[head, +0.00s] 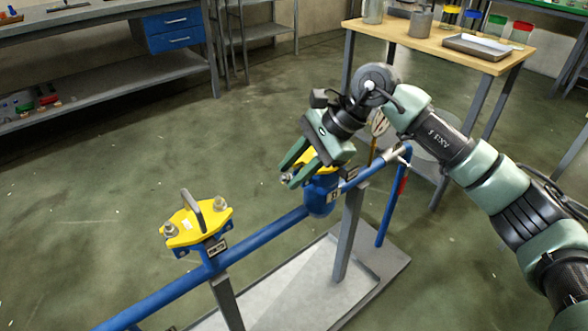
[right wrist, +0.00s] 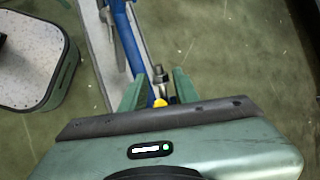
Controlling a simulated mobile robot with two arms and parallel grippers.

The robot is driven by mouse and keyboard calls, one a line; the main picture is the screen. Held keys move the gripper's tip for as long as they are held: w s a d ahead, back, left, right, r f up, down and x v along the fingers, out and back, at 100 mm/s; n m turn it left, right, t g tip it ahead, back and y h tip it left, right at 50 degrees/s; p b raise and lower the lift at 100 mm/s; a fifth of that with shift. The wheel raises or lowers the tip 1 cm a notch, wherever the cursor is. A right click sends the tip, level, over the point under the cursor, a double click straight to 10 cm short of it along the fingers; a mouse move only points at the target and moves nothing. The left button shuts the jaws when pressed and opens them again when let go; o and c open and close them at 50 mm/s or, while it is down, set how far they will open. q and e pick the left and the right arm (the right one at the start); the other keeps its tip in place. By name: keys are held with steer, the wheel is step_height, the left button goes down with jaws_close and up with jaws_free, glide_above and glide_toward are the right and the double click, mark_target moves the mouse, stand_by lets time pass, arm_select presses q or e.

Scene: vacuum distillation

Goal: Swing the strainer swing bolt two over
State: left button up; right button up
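Two blue strainers with yellow covers sit on a blue pipe in the head view. The left strainer's yellow cover (head: 197,224) has a grey arched handle and a bolt with a nut at each end. The right strainer (head: 321,198) is partly hidden under my right gripper (head: 290,167). A swing bolt (head: 287,178) shows by the fingertips. In the right wrist view this bolt (right wrist: 160,76) stands between and just beyond the two green fingers (right wrist: 156,88), which are apart. I cannot tell whether they touch it. My left gripper is not in view.
The pipe stands on grey posts over a pale base plate (head: 290,290). A wooden-topped table (head: 430,43) with jars and a tray stands at the back right. A grey bench (head: 110,90) with blue drawers is at the back left. The floor between is clear.

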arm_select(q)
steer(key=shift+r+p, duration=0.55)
arm_select(e)
steer(key=v, duration=0.7)
steer(key=shift+d+r, duration=0.25)
steer(key=shift+r, duration=0.05)
